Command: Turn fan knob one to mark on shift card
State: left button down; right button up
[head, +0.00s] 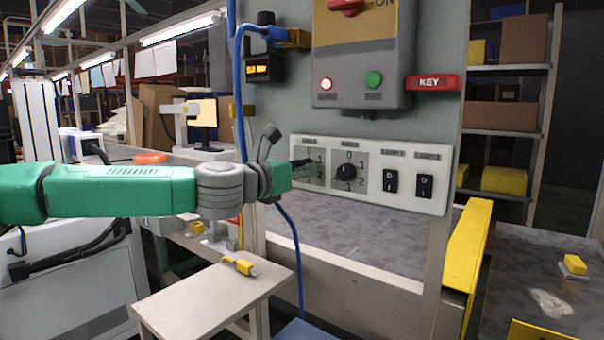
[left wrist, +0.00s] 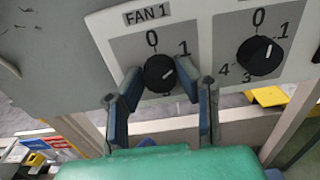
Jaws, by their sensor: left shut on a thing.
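Fan knob one (left wrist: 158,73) is a round black dial under the FAN 1 label in the left wrist view. I cannot make out a shift card in either view.
The white control panel (head: 439,152) also carries two black rocker switches (head: 390,181). A grey box (head: 364,60) with red and green buttons is above it, beside a red KEY tag (head: 433,83). A blue cable (head: 238,100) hangs left. A small table (head: 205,296) stands below.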

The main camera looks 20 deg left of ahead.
pick_arm(q)
jog(key=shift+f, duration=0.4)
jog(key=c, duration=1.3)
grip_release()
jog(key=shift+o, duration=0.6)
jog(key=shift+w, duration=0.1)
jog(key=shift+r, duration=0.15)
jog(key=shift+a+r, duration=0.1)
jog(key=v, duration=1.2)
